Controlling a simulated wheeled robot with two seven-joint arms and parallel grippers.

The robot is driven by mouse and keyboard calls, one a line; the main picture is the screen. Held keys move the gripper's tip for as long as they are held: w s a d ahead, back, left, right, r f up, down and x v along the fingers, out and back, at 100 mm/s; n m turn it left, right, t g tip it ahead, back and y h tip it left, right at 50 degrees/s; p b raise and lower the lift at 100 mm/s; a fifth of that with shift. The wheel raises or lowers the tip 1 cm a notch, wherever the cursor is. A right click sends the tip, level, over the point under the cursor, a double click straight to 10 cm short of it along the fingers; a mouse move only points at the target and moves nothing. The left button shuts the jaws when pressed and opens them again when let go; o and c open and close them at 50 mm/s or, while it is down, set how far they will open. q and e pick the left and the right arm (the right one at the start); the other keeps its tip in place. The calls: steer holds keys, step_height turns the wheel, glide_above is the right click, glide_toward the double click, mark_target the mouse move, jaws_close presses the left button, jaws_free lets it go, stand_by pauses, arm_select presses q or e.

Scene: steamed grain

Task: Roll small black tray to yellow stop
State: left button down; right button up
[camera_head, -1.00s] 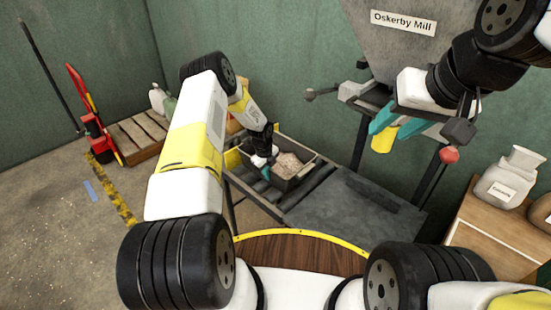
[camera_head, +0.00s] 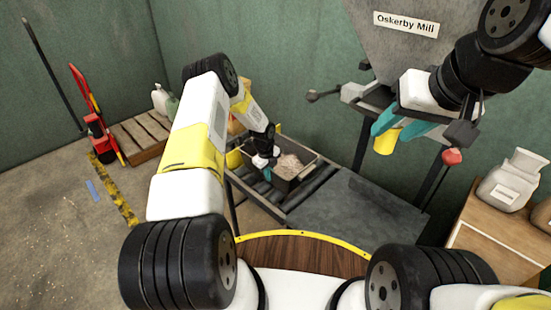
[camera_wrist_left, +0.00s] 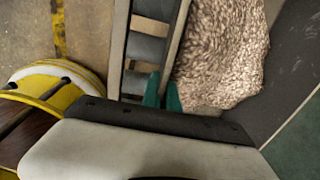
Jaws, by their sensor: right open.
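The small black tray (camera_head: 304,172) holds pale grain and sits on the roller bed (camera_head: 259,190). A yellow piece (camera_head: 233,159), which looks like the stop, stands at the bed's left end, partly hidden by my left arm. My left gripper (camera_head: 266,172) is at the tray's left side. In the left wrist view its teal fingers (camera_wrist_left: 162,94) are close together at the tray's wall (camera_wrist_left: 182,38) and appear to pinch it, with the grain (camera_wrist_left: 222,55) to the right. My right gripper (camera_head: 394,130) is open below the mill, around or in front of a yellow part (camera_head: 386,141).
The mill (camera_head: 375,45) stands at the back with a dark flat plate (camera_head: 350,215) below it. A wooden cabinet (camera_head: 485,232) with sacks is at right. A pallet (camera_head: 141,136) and red pallet truck (camera_head: 97,132) are at left, beyond open floor.

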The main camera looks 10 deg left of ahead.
arm_select(q)
steer(key=c, duration=1.6)
jaws_free()
steer(key=shift+o, duration=0.2)
step_height(320, 180, up, 8)
steer(key=shift+s+a, duration=0.25)
steer(key=shift+s, duration=0.15)
steer(key=shift+f, duration=0.1)
